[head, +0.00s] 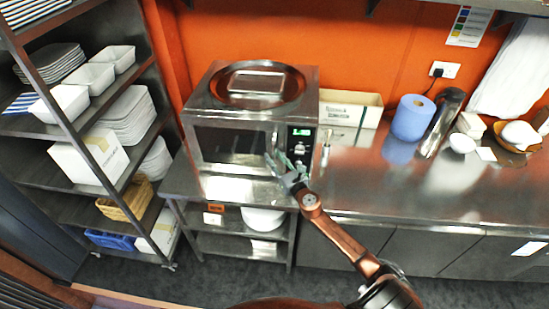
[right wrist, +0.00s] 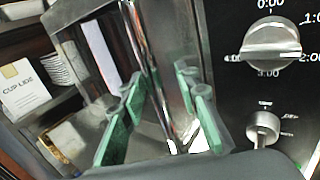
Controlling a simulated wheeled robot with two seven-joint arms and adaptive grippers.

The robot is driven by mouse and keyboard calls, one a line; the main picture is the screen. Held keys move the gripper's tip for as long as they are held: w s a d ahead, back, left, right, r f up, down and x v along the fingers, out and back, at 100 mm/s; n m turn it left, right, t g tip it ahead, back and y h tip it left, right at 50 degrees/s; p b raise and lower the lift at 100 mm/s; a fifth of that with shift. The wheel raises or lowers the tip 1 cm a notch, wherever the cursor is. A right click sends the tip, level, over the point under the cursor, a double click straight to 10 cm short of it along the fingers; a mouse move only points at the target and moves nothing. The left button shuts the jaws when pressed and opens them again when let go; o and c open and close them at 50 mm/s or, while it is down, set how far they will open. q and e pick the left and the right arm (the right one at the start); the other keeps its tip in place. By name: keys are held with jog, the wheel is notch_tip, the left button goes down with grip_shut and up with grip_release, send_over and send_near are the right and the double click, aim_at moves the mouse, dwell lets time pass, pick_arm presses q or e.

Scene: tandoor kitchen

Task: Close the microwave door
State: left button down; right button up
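The microwave (head: 235,120) stands on a steel shelf table at the left of the counter, its dark-windowed door (head: 228,146) facing me. The door looks shut or nearly shut; I cannot tell whether a small gap remains. My right gripper (head: 283,165) is in front of the door's right edge, beside the control panel (head: 301,146). In the right wrist view, the gripper's green-padded fingers (right wrist: 158,92) are spread apart, with a shiny vertical bar (right wrist: 168,75) at the door's edge seen between them. I cannot tell whether they touch it. My left gripper is not in view.
A round dark tray (head: 235,98) lies on top of the microwave. A shelf rack (head: 80,130) with white dishes stands at the left. A blue paper roll (head: 412,117) and a cream box (head: 350,107) are on the counter. Open floor lies in front.

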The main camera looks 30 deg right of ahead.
jog(key=s, duration=1.1)
jog(key=shift+s+a, duration=0.4)
jog(key=shift+a, duration=0.05)
